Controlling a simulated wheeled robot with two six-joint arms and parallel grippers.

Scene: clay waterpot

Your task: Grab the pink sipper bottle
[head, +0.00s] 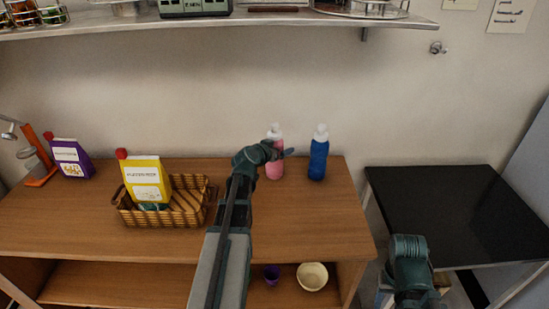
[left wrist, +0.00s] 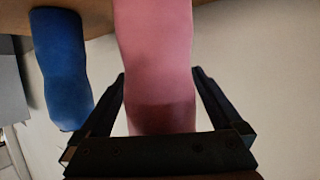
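The pink sipper bottle (head: 275,168) with a white cap stands upright near the back right of the wooden table. My left gripper (head: 288,153) is at the bottle's upper part, and the wrist partly covers the bottle. In the left wrist view, the pink bottle (left wrist: 158,60) fills the middle, between the two dark fingers (left wrist: 158,80). The fingers are spread, one on each side; whether either touches the bottle cannot be told. My right arm shows at the lower right, but its fingers are not visible.
A blue bottle (head: 319,155) stands just right of the pink one; it also shows in the left wrist view (left wrist: 62,70). A wicker basket (head: 190,205) holds a yellow carton (head: 146,178). A purple carton (head: 71,158) stands farther left. A black table (head: 455,210) is clear at right.

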